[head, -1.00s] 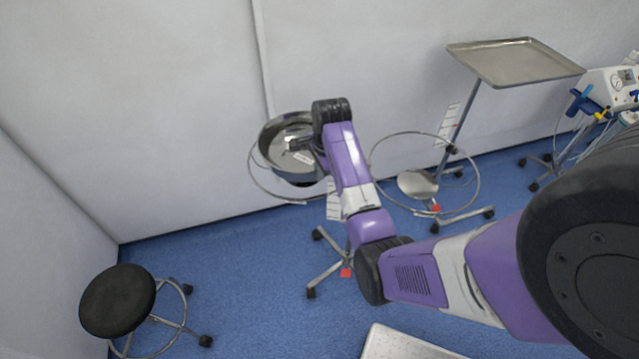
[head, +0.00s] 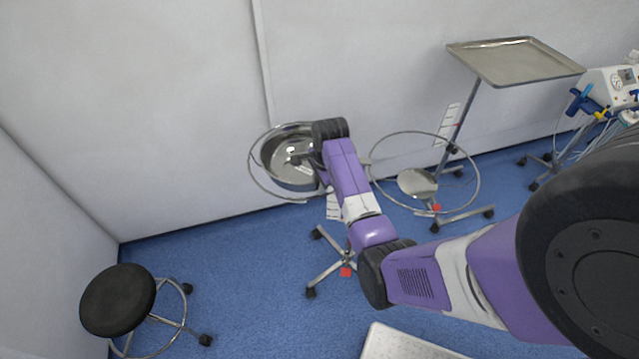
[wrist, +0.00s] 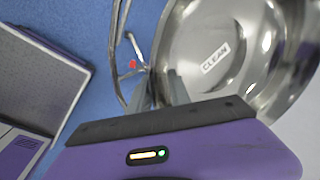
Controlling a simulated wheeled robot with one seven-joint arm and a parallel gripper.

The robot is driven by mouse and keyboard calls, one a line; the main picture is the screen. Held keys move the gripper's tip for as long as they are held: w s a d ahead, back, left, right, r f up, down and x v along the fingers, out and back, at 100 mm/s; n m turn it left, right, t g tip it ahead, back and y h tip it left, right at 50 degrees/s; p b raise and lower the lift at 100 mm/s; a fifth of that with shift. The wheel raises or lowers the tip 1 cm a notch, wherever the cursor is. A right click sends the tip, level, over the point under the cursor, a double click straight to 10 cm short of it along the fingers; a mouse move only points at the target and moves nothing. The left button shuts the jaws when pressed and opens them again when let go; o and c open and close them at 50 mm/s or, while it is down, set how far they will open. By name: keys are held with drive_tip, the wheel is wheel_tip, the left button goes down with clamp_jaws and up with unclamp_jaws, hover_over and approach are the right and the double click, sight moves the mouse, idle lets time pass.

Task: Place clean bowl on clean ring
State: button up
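The steel bowl (head: 283,172) sits low within the left ring (head: 257,183) of a wheeled stand in the head view, roughly level. Its inside carries a "CLEAN" label (wrist: 216,57) in the wrist view. My gripper (wrist: 158,88) is at the bowl's rim, with one finger on the inner side and one on the outer side. The fingers stand apart with a gap wider than the thin rim, so it looks open. My arm hides the bowl's right side in the head view. The ring's label is too small to read.
A second, empty ring (head: 478,178) stands to the right of my wrist. A metal tray on a stand (head: 515,62) is behind it, with a medical machine (head: 612,88) at far right. A black stool (head: 118,300) is at lower left. Blue floor between is clear.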

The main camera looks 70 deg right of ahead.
drive_tip(key=shift+r, duration=0.15)
drive_tip(key=v, duration=1.1)
drive_tip(key=s+a+f+n+t+h, duration=0.1)
drive_tip(key=s+a+f+n+t, duration=0.25)
drive_tip(key=a+n, duration=0.5)
drive_tip(key=s+a+f+n+t+h, duration=0.2)
drive_tip(key=a+f+n, duration=0.3)
drive_tip(key=a, duration=0.6)
drive_tip(key=s+a+r+n+t+y, duration=0.2)
drive_tip(key=s+a+r+n, duration=0.4)
drive_tip(key=a+r, duration=0.3)
drive_tip(key=s+a+r+n+t+y, duration=0.2)
drive_tip(key=s+a+r+n+t, duration=0.3)
drive_tip(key=a+r, duration=0.4)
wheel_tip(320, 180, up, 2)
drive_tip(key=shift+s+r+n+y, duration=0.15)
drive_tip(key=shift+s+n+y, duration=0.15)
drive_tip(key=shift+s+n, duration=0.65)
